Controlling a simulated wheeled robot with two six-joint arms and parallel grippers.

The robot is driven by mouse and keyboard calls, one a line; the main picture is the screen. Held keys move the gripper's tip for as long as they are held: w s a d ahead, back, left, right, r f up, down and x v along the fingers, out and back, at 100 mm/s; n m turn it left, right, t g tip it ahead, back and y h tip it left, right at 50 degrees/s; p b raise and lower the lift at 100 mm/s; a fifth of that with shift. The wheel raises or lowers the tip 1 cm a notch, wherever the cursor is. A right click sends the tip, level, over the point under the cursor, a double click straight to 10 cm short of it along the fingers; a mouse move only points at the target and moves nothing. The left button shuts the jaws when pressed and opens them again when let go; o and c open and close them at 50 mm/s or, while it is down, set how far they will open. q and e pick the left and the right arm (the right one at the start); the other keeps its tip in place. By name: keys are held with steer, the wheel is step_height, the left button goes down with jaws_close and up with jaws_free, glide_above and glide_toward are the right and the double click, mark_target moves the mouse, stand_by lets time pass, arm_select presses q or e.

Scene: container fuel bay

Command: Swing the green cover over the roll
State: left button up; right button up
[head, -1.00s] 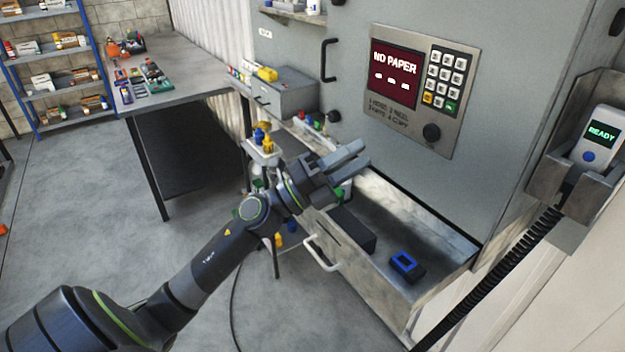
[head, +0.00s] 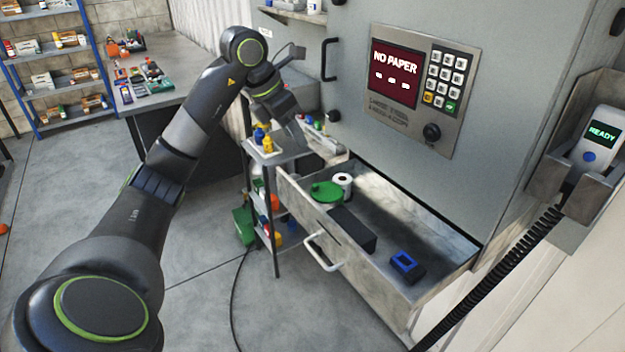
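The green cover (head: 326,191) is a flat round disc at the far left end of the open drawer. The white paper roll (head: 343,181) stands upright just right of it and behind it. The roll's top is uncovered, and the cover lies beside it. My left gripper (head: 298,136) points down above the small stand, left of the drawer and apart from the cover. Its fingers are seen edge-on, so the gap between them is unclear. My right gripper is not in view.
The drawer (head: 352,262) stands open with a handle in front and holds a black block (head: 352,229) and a blue-topped black piece (head: 405,264). A small stand (head: 277,154) with bottles is at its left. The panel screen (head: 394,79) reads NO PAPER.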

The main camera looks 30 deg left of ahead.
arm_select(q)
steer(key=a, duration=0.1)
steer(key=b, duration=1.1)
glide_toward(315, 184)
steer(key=shift+y, duration=0.3)
steer(key=x, duration=0.6)
steer(key=shift+d+f, duration=0.3)
steer(key=shift+d, duration=0.1)
steer(key=shift+w+d+f, duration=0.1)
steer(key=shift+w+f, duration=0.25)
steer(key=shift+f, duration=0.25)
steer(key=shift+c, duration=0.3)
jaws_close()
